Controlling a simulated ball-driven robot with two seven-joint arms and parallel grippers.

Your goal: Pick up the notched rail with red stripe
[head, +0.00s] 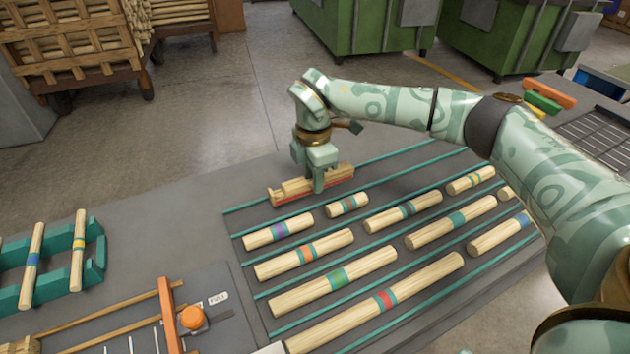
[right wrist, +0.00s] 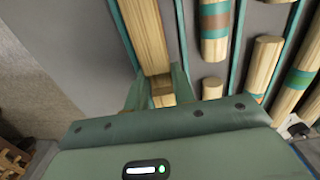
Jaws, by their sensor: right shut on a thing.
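The notched rail with a red stripe (head: 288,190) is a pale wooden piece with cut-outs and red along its lower side. It is at the back left of the grey bench top in the head view. My right gripper (head: 318,184) comes down on it from above and is shut on it near its middle. In the right wrist view the rail (right wrist: 146,35) runs up from between the fingers (right wrist: 160,95). Whether the rail touches the bench or is slightly raised is hard to tell. My left gripper is not in view.
Several striped dowels (head: 332,282) lie in rows between teal strips in front of the rail. A teal rack (head: 96,262) with two dowels stands at the left. An orange knob (head: 193,318) is near the front. Bare bench lies left of the rail.

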